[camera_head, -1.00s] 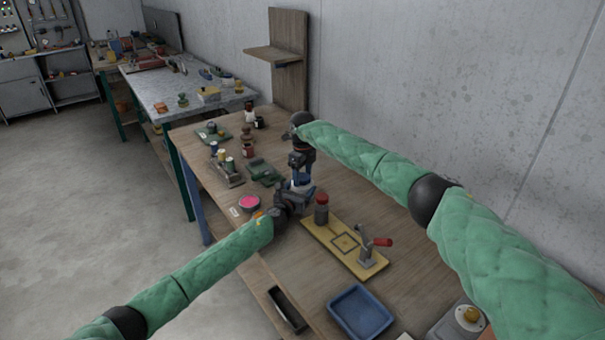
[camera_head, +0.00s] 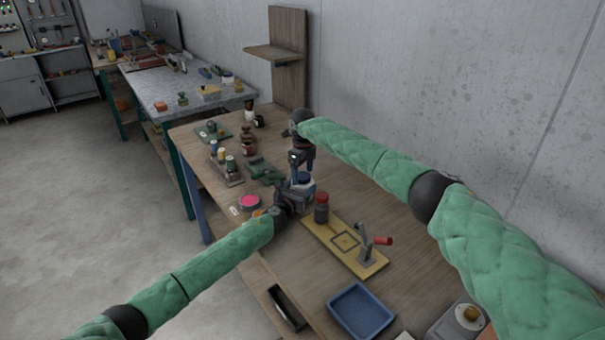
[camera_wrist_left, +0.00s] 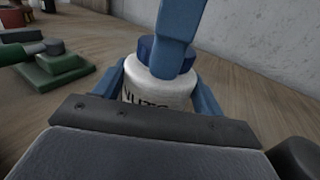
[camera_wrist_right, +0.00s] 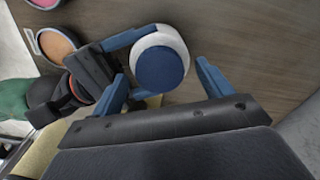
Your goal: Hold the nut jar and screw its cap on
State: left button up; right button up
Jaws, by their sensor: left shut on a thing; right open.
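The white nut jar (camera_wrist_left: 150,95) stands upright, with part of its dark lettering visible. Its blue cap (camera_wrist_right: 160,67) sits on top; I cannot tell how tightly. My left gripper (camera_wrist_left: 162,90) is shut on the jar's sides, one blue finger on each side. My right gripper (camera_wrist_right: 161,75) is open just above the cap, its fingers apart on either side of it. One right finger hides part of the cap in the left wrist view. In the head view the jar (camera_head: 307,186) is small and partly hidden between my left gripper (camera_head: 300,189) and right gripper (camera_head: 300,172).
A pink-topped dish (camera_head: 249,202) and green blocks (camera_head: 265,172) are to the left. A blue tray (camera_head: 360,312) is near the front. The wall bounds the right.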

notch_tip(320, 180, up, 11)
jog(key=shift+r, duration=0.15)
dwell(0.4)
pick_arm(q)
jog(key=o, duration=1.9)
jog(key=shift+o, duration=0.2)
jog(key=shift+b+v, duration=0.7)
jog(key=shift+v, duration=3.15)
pick_arm(e)
jog(key=shift+f, duration=0.7)
pick_arm(q)
jog(key=shift+a+f, duration=0.1)
